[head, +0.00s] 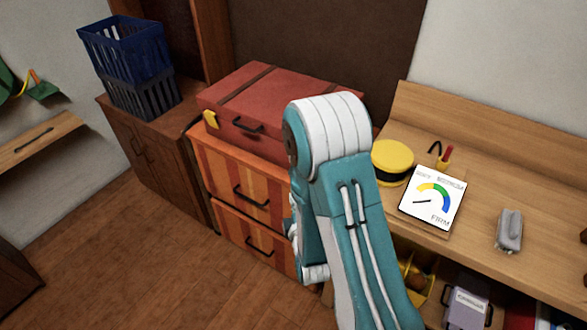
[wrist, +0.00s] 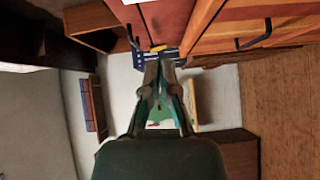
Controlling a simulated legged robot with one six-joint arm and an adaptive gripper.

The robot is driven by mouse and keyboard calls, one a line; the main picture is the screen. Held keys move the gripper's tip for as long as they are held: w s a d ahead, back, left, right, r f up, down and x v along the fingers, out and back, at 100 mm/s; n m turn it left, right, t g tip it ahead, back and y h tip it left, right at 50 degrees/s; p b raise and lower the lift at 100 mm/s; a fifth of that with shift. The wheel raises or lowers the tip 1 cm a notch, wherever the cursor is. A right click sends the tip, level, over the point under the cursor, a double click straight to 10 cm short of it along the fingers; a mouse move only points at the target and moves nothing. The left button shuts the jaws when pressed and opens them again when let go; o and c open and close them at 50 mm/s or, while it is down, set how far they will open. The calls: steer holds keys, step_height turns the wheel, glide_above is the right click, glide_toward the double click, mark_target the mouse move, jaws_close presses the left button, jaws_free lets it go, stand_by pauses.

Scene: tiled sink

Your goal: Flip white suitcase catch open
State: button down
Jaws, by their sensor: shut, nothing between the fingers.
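The closed red suitcase (head: 262,95) lies on the orange striped drawer unit in the head view. A yellow catch (head: 210,119) sits at its left front corner, and a dark handle (head: 248,126) is on its front. My arm covers the suitcase's right front, and no white catch shows in the head view. In the wrist view, part of the red suitcase (wrist: 170,18) is at the top, with a yellow piece (wrist: 158,47) beyond my fingertips. A white sliver at the top edge cannot be identified. My gripper (wrist: 159,64) is shut and empty; contact cannot be judged.
The drawer unit (head: 225,178) stands below the suitcase. A blue basket (head: 127,48) is stacked on a dark one at the left. On the bench at right are a yellow round object (head: 392,160), a white gauge panel (head: 433,198) and a grey object (head: 509,230). Open floor lies at lower left.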

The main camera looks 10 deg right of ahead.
steer(key=shift+s+f+n+t, duration=0.3)
steer(key=shift+s+f+n, duration=0.05)
steer(key=shift+s+n, duration=0.05)
steer(key=w+d, duration=0.1)
steer(key=w, duration=0.3)
steer(key=w+d, duration=0.1)
steer(key=w, duration=0.3)
steer(key=w+d, duration=0.1)
steer(key=w, duration=0.4)
